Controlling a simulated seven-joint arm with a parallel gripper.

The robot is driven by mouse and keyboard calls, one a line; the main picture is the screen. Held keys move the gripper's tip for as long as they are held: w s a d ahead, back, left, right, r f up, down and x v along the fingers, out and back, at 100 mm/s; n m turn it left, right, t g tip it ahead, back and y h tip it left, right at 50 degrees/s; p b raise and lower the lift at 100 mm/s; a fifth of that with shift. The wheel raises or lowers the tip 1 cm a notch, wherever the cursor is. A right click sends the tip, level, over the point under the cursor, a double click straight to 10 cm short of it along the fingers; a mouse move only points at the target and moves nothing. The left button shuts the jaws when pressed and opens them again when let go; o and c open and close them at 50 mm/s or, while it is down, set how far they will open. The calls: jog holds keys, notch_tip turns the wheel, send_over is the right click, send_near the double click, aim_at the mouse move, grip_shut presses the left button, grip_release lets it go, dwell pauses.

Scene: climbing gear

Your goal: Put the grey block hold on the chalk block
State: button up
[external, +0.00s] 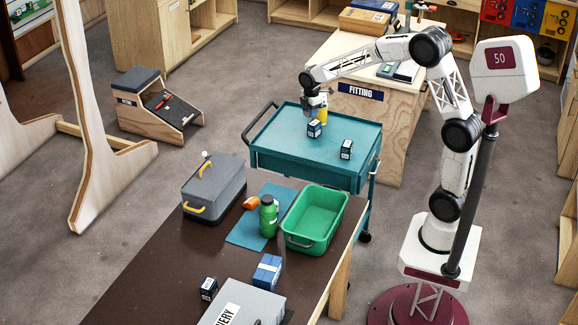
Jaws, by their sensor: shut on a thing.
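My gripper (309,104) points down over the teal cart top, left of its middle. It is shut on a small grey thing, which I take for the grey block hold (308,112); the fingers hide much of it. A small dark-blue and white block (314,129), which looks like a chalk block, stands on the cart just below and slightly right of the gripper. A similar block (346,149) stands farther right on the cart. I cannot tell which is the task's chalk block, or whether the held thing touches the nearer one.
A yellow object (322,107) is close beside the gripper. The teal cart (285,140) has raised edges and free room at its left. The wooden fitting bench (375,130) stands behind. On the brown table are a green tub (314,215), green bottle (268,217) and grey case (214,185).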

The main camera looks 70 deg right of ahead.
jog(key=s+d+r+m, duration=0.2)
jog(key=s+d, duration=0.8)
jog(key=d, duration=0.3)
jog(key=shift+s+d+r+m, duration=0.25)
jog(key=shift+d+r+m, duration=0.05)
jog(key=shift+d+r, duration=0.1)
jog(key=w+d, duration=0.2)
jog(key=w, duration=0.2)
jog(key=w+d+f, duration=0.1)
jog(key=w+d, duration=0.2)
jog(key=w, duration=0.2)
jog(key=w+d, duration=0.2)
jog(key=w, duration=0.3)
jog(key=shift+d+f, duration=0.25)
jog(key=shift+d, duration=0.1)
jog(key=shift+f, duration=1.8)
jog(key=o, duration=0.9)
jog(key=shift+f, duration=0.1)
